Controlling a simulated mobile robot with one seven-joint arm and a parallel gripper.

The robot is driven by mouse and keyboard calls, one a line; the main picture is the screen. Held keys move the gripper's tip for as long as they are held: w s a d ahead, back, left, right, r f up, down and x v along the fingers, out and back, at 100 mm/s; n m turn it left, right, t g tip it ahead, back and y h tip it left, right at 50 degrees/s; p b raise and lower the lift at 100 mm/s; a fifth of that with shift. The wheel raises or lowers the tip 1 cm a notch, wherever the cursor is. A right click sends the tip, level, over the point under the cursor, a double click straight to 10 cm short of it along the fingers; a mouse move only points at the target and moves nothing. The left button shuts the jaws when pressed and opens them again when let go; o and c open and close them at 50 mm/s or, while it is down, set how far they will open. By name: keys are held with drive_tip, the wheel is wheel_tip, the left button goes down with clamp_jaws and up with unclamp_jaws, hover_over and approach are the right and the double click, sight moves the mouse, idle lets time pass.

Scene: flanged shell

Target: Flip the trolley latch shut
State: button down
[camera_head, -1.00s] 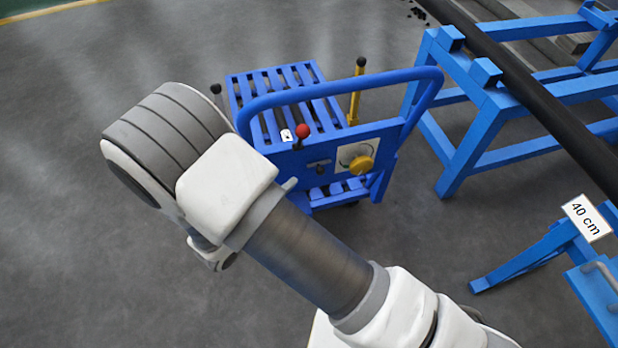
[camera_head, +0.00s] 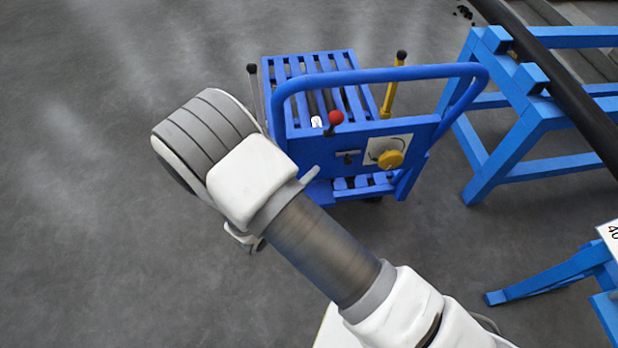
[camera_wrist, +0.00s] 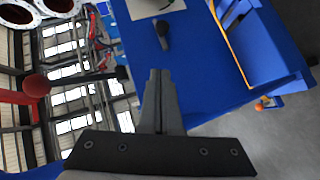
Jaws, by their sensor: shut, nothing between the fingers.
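The blue trolley (camera_head: 410,128) stands on the floor ahead, with a push handle at its near end. A small dark handle (camera_head: 347,157), apparently the latch, sits on its end panel, left of a yellow knob (camera_head: 390,159). The dark handle also shows in the wrist view (camera_wrist: 163,34), on the blue panel. A red-knobbed lever (camera_head: 335,118) rises by the panel's top; its red ball is at the left in the wrist view (camera_wrist: 36,85). My gripper (camera_wrist: 160,74) is shut and empty, pointing at the panel below the dark handle in that picture. Contact cannot be told.
Blue trestles (camera_head: 540,110) carrying a long black pipe (camera_head: 565,100) stand right of the trolley. Another blue stand (camera_head: 545,278) is at the lower right. A yellow lever (camera_head: 393,85) stands at the trolley's far right. The floor at left is clear.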

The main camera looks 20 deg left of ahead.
sight(350, 163)
drive_tip(key=w+d+f, duration=0.1)
drive_tip(key=w, duration=0.1)
drive_tip(key=w+d+f, duration=0.1)
drive_tip(key=w, duration=0.1)
drive_tip(key=w+d+f+b, duration=0.1)
drive_tip(key=w, duration=0.2)
drive_tip(key=shift+d, duration=0.4)
drive_tip(key=shift+w+d, duration=0.2)
drive_tip(key=shift+d, duration=0.05)
drive_tip(key=shift+w+d+b, duration=0.2)
drive_tip(key=shift+w+d, duration=0.3)
drive_tip(key=shift+d, duration=0.3)
drive_tip(key=shift+w+d+b, duration=0.2)
drive_tip(key=shift+w+d, duration=0.25)
drive_tip(key=shift+d, duration=0.3)
